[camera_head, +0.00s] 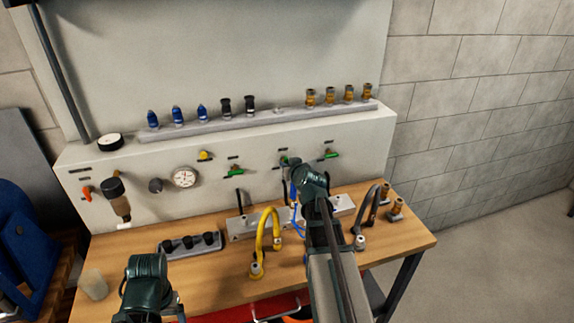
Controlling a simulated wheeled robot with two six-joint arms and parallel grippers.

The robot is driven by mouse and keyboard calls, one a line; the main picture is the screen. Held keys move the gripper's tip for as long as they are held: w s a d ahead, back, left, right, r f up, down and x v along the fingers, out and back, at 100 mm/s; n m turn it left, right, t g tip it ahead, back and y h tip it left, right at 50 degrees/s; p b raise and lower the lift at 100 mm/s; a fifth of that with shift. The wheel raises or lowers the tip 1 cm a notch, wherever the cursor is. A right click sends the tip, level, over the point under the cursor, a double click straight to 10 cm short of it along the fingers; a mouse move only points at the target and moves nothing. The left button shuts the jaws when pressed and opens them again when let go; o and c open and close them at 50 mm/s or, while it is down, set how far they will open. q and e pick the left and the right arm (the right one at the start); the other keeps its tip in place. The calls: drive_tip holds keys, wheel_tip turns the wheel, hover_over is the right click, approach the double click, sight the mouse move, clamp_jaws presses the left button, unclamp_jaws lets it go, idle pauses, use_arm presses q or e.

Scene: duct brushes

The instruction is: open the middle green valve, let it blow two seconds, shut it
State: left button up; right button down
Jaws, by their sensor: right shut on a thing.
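Three green valves sit in a row on the pale panel: the left green valve (235,173), the middle green valve (284,161) and the right green valve (330,155). The left and right handles lie roughly level. My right gripper (296,165) reaches up from the bottom and is shut on the middle green valve, whose handle it partly hides. I cannot tell how far that handle is turned. My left gripper (150,284) is low at the left, over the bench's front part, away from the valves. Its fingers do not show clearly.
A yellow hose (265,238) stands in a loop on the wooden bench (205,270). A blue hose (297,215) hangs beside my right arm. A gauge (185,177) and a rail (290,115) of blue, black and brass fittings are on the panel. A black-capped block (166,247) lies at left.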

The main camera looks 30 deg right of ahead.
idle(0.5)
drive_tip(key=c, duration=0.9)
unclamp_jaws()
drive_tip(key=shift+o, duration=0.2)
use_arm(q)
drive_tip(key=shift+r, duration=0.1)
use_arm(e)
drive_tip(key=shift+s, duration=0.1)
